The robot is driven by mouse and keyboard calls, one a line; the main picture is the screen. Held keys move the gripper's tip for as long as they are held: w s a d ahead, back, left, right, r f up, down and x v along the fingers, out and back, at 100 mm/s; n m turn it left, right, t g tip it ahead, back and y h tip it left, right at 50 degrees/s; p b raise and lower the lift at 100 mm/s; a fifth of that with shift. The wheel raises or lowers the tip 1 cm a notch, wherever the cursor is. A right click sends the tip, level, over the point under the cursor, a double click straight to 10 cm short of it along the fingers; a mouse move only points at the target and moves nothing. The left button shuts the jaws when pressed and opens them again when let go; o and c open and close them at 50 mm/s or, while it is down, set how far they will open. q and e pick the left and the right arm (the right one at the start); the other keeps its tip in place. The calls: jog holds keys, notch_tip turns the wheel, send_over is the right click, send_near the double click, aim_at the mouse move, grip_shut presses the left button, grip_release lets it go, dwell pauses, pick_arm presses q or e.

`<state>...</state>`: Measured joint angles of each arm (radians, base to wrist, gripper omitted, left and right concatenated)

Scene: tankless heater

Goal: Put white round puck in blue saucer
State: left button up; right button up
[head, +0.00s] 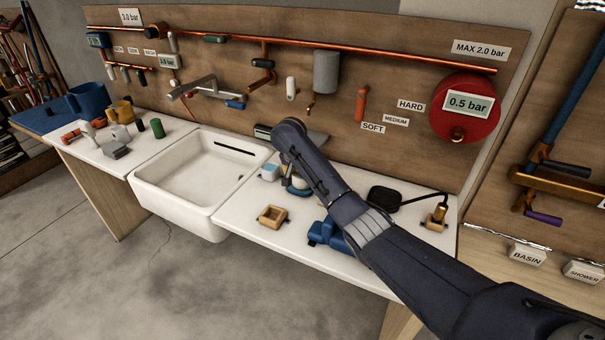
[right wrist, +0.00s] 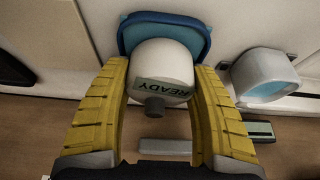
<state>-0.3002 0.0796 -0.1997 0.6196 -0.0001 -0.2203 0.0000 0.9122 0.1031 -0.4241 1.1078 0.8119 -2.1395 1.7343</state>
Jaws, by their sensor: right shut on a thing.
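The white round puck (right wrist: 160,60), with a dark knob and a label reading READY, is between the yellow fingers of my right gripper (right wrist: 160,75) in the right wrist view. The gripper is shut on its sides. The blue saucer (right wrist: 204,32) lies behind the puck in that view, its rim showing around the puck's far side. I cannot tell whether the puck touches the saucer. In the head view, my right arm largely hides the gripper, puck and saucer at the middle of the counter. My left gripper is not in view.
A white cup-like container with a light blue inside (right wrist: 265,75) stands close to the right finger in the wrist view. In the head view, the white sink (head: 190,180) is left of the arm, and a wooden box (head: 272,216) sits near the counter's front edge.

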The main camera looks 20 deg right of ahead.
jog(key=shift+f, duration=0.65)
dwell(0.8)
jog(key=o, duration=1.3)
jog(key=shift+f, duration=0.1)
jog(key=shift+v, duration=6.05)
